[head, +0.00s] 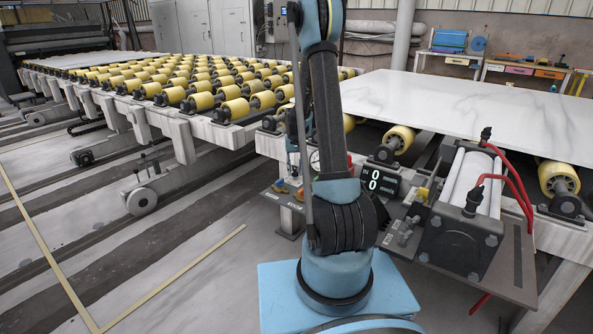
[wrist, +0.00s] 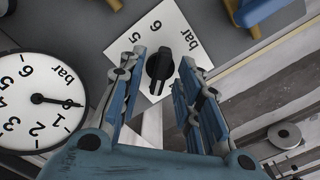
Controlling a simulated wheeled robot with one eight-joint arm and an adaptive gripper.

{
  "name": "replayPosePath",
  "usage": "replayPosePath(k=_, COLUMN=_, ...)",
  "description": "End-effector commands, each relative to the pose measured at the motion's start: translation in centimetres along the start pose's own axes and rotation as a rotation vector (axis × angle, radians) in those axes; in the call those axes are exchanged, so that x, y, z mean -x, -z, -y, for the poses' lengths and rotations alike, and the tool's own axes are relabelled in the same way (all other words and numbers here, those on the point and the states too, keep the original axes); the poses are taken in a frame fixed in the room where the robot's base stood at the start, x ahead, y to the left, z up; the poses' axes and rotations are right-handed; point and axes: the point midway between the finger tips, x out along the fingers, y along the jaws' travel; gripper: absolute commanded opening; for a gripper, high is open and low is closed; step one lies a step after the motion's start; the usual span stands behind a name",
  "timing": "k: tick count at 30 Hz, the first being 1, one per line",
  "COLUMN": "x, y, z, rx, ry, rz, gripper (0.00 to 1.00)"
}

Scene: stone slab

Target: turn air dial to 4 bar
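The air dial is a black knob (wrist: 159,64) on a white label plate (wrist: 168,22) marked "bar", with 5 and 6 readable; other marks are hidden. My gripper (wrist: 162,60) is open, with one finger on each side of the knob in the wrist view. I cannot tell whether either finger touches it. A round white gauge (wrist: 30,115) marked in bar is at the left, its needle at about 0. In the head view the gauge (head: 315,160) is partly covered by my arm, which hides the dial and my gripper.
A black display (head: 382,182) showing zeros stands right of my arm. A clamp unit with a white cylinder (head: 470,185) and red hoses (head: 515,180) is further right. A pale stone slab (head: 470,100) lies behind on yellow rollers (head: 398,139). Open floor (head: 190,250) lies left.

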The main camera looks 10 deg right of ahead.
Motion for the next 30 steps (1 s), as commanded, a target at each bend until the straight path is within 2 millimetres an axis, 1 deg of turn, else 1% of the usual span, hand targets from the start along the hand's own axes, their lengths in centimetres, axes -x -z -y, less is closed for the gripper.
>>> replayPosePath(k=1, x=0.01, y=0.00, z=-0.01, rx=0.000, ry=0.000, rz=0.000, gripper=0.32)
replayPosePath(k=2, x=0.01, y=0.00, z=-0.01, rx=0.000, ry=0.000, rz=0.000, gripper=0.27)
replayPosePath(k=3, x=0.02, y=0.00, z=-0.01, rx=0.000, ry=0.000, rz=0.000, gripper=0.18)
replayPosePath(k=5, x=0.02, y=0.00, z=-0.01, rx=0.000, ry=0.000, rz=0.000, gripper=0.04)
replayPosePath(k=6, x=0.02, y=0.00, z=-0.01, rx=0.000, ry=0.000, rz=0.000, gripper=0.00)
replayPosePath(k=10, x=0.03, y=0.01, z=-0.02, rx=0.000, ry=0.000, rz=0.000, gripper=0.00)
replayPosePath(k=11, x=0.03, y=0.09, z=-0.99, rx=-0.004, ry=0.000, rz=0.000, gripper=0.00)
replayPosePath(k=13, x=0.03, y=0.06, z=-0.61, rx=-0.005, ry=-0.001, rz=0.000, gripper=0.00)
replayPosePath(k=20, x=0.04, y=0.05, z=-0.42, rx=-0.054, ry=-0.003, rz=0.000, gripper=0.00)
replayPosePath(k=26, x=0.04, y=0.05, z=-0.40, rx=-0.172, ry=-0.002, rz=-0.001, gripper=0.00)
replayPosePath(k=30, x=0.04, y=0.05, z=-0.40, rx=-0.292, ry=-0.002, rz=-0.001, gripper=0.00)
